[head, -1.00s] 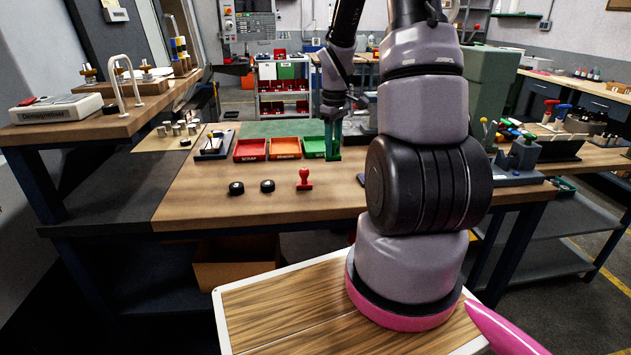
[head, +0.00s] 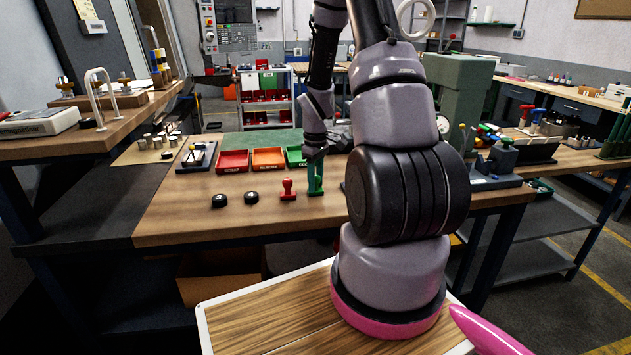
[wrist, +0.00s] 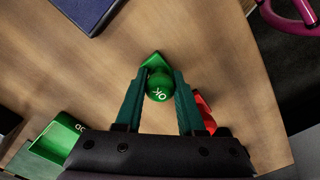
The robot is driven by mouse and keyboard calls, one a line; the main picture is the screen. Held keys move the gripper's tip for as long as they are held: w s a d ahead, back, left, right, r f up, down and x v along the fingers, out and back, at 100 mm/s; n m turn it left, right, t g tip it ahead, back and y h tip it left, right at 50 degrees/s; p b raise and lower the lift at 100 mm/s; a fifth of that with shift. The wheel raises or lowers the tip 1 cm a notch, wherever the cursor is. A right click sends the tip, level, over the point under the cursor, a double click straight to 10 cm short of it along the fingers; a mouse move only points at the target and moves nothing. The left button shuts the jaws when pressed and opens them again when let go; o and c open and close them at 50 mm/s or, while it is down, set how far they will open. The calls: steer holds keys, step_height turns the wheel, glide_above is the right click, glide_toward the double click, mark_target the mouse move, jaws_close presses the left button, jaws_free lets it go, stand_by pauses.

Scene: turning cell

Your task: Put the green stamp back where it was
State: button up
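The green stamp (wrist: 159,88), with a round knob marked OK, is between the two teal fingers of my gripper (wrist: 160,80) in the wrist view. The fingers touch the knob on both sides, so my gripper looks shut on it. Part of its green base shows past the fingertips. In the head view my gripper (head: 315,179) is low over the workbench (head: 175,213), just right of the red stamp (head: 288,190), which stands upright. I cannot tell whether the green stamp's base touches the bench. The red stamp is partly hidden behind a finger in the wrist view (wrist: 204,112).
Two black round pieces (head: 219,201) (head: 251,197) lie left of the red stamp. Red (head: 233,161), orange (head: 268,159) and green (head: 295,156) trays stand behind. A dark blue item (wrist: 85,14) lies at the wrist view's top. The bench front is clear.

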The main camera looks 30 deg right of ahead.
steer(key=o, duration=0.3)
steer(key=shift+o, duration=0.2)
step_height(320, 180, up, 12)
step_height(320, 180, up, 15)
steer(key=m+t, duration=0.3)
steer(key=m, duration=0.1)
glide_above(316, 176)
steer(key=s+a, duration=0.6)
steer(key=s+a+r+m+t+y, duration=0.1)
steer(key=s+a+r+m+t, duration=0.1)
steer(key=s, duration=0.4)
steer(key=s+a+r+m+t+y, duration=0.1)
steer(key=s+a+r+m+t, duration=0.1)
steer(key=s+a+r+m, duration=0.2)
steer(key=shift+s+a+r, duration=0.65)
steer(key=shift+s+r, duration=0.85)
steer(key=shift+s, duration=0.2)
